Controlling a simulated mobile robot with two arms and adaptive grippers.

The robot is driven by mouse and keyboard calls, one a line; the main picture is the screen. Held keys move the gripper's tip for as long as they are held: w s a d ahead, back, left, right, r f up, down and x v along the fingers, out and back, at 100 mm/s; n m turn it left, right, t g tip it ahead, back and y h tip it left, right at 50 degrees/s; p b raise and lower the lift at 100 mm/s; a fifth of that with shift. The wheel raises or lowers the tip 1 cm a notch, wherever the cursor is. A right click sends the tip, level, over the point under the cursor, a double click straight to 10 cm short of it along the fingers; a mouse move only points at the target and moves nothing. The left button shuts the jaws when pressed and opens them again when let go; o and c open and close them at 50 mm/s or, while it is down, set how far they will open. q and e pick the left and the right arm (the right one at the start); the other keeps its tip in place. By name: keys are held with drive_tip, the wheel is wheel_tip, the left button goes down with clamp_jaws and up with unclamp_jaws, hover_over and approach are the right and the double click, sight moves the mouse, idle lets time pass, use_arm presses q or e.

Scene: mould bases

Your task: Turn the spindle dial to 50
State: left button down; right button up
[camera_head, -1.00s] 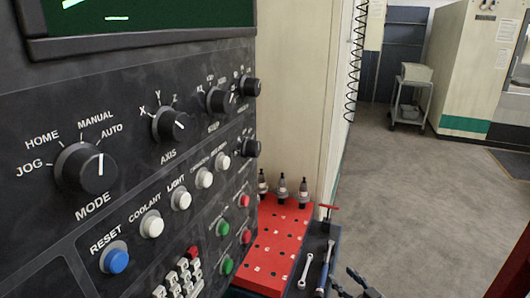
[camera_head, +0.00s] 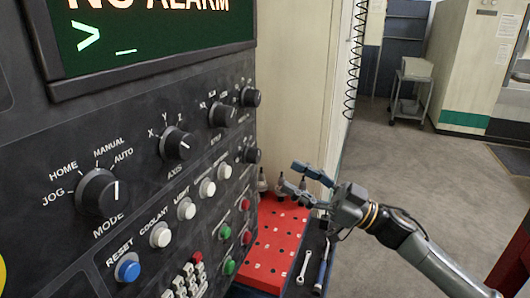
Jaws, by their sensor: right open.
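The dark control panel (camera_head: 60,145) fills the left side, with several black knobs. The mode dial (camera_head: 102,192), axis dial (camera_head: 176,145) and a third dial (camera_head: 222,114) run towards the right. At the panel's far right edge are an upper dial (camera_head: 250,97) and a lower dial (camera_head: 251,155); their labels are too small to read, so I cannot tell which is the spindle dial. My right gripper (camera_head: 290,177) is open and empty, pointing left towards the panel, to the right of the lower dial and apart from it. My left gripper is not in view.
A red tool board (camera_head: 270,250) with tool holders stands beside the panel, below my right gripper. A wrench (camera_head: 304,266) and a blue-handled tool (camera_head: 322,270) lie beside it. A cart (camera_head: 411,90) stands far back.

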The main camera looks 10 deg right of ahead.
sight(259, 159)
drive_tip(key=p+x, duration=0.2)
drive_tip(key=x, duration=0.4)
drive_tip(key=shift+w+a+r+p, duration=0.1)
drive_tip(key=shift+a+r+p, duration=0.15)
drive_tip(key=shift+r+p, duration=0.1)
drive_tip(key=shift+w+a, duration=0.35)
drive_tip(key=shift+a, duration=0.2)
drive_tip(key=shift+c, duration=0.4)
clamp_jaws()
